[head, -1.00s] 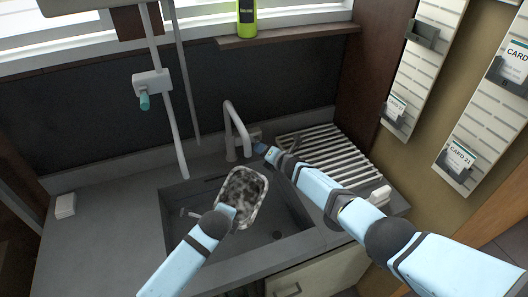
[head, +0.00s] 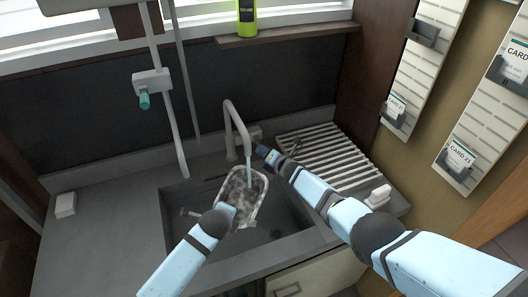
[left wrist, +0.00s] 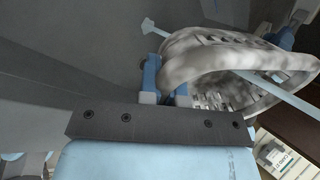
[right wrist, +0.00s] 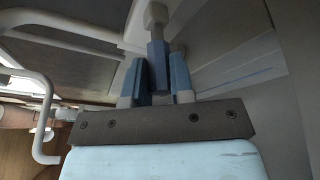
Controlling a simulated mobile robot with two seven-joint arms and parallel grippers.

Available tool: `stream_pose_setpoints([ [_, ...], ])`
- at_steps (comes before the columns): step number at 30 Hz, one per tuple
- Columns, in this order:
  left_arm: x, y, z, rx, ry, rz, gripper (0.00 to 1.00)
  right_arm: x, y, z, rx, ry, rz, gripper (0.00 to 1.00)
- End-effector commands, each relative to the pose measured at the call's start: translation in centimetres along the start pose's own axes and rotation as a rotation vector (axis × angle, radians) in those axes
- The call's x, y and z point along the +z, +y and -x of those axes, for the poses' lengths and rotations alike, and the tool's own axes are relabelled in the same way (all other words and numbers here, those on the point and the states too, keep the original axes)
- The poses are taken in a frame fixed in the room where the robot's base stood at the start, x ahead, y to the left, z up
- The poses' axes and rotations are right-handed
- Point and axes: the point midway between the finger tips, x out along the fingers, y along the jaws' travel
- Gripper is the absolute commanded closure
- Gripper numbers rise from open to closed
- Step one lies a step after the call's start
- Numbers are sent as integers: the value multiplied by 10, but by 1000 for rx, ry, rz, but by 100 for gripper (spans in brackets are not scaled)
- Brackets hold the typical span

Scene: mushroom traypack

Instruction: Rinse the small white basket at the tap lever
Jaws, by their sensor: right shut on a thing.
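The small white basket (head: 262,210), with grey smudges, hangs over the sink (head: 290,238) under the tap (head: 229,118). My left gripper (head: 228,211) holds it by its near rim; the left wrist view shows the fingers (left wrist: 166,80) at the basket's pale rim (left wrist: 205,68). A pale blue stream of water (head: 248,170) runs from the spout into the basket. My right gripper (head: 271,158) is shut on the tap lever, right of the spout. In the right wrist view the blue lever (right wrist: 157,62) stands between the fingers; the fingertips hide part of it.
A ribbed drying rack (head: 330,152) lies right of the sink, beside my right arm. A shower-like pipe (head: 172,125) hangs at the left. A small white block (head: 66,205) sits on the left counter (head: 110,230), which is otherwise clear.

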Motion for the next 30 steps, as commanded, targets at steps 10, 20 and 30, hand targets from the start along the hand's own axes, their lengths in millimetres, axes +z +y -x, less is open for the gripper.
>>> stream_pose_setpoints([
  [10,0,0,0,0,0,0,100,2,1,0,1,-3,-1,60],
  [20,0,0,0,0,0,0,100,1,0,0,0,-1,-1,52],
  [30,0,0,0,0,0,0,100,2,-4,20,-2,-1,3,52],
])
